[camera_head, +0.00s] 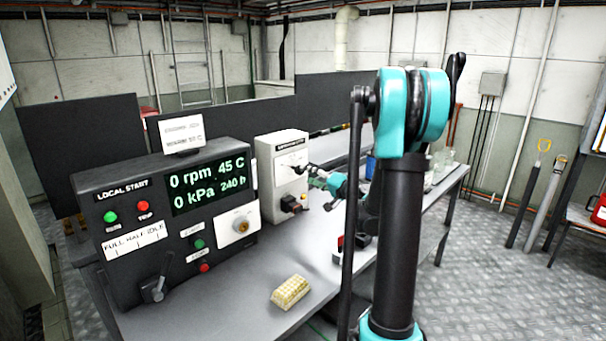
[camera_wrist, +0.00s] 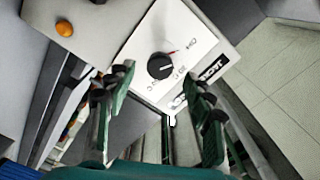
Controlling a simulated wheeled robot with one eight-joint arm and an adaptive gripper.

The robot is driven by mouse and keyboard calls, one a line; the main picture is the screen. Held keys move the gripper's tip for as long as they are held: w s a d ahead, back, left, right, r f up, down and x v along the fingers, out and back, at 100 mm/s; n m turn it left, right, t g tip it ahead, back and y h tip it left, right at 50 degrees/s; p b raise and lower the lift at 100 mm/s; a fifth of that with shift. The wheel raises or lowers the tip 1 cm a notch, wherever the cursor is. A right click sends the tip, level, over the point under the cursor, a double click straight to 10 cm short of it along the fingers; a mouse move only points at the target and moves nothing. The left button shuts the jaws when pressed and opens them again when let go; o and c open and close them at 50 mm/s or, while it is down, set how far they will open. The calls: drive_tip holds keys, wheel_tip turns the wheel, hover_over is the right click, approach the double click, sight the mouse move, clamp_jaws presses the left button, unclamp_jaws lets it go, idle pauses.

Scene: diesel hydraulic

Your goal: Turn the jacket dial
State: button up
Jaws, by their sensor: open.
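In the wrist view, the jacket dial (camera_wrist: 160,66) is a round black knob with a red mark on a white panel (camera_wrist: 185,28). The panel has a dark label, partly legible as "JAC". My gripper (camera_wrist: 160,82) is open, with its two green-and-black fingers spread on either side of the dial in the picture. The fingers look apart from the knob, and nothing is between them. In the head view, my gripper (camera_head: 314,176) is beside a white instrument box (camera_head: 276,190) at the bench's far side. I cannot make out the jacket dial in this view.
A dark control console (camera_head: 165,220) with a green readout (camera_head: 208,184) and a lever (camera_head: 158,288) stands on the grey bench (camera_head: 235,318). A yellowish block (camera_head: 290,292) lies in front. Glassware (camera_head: 442,160) stands farther right. Dark screens (camera_head: 230,122) rise behind.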

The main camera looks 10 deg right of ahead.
drive_tip(key=v, duration=0.7)
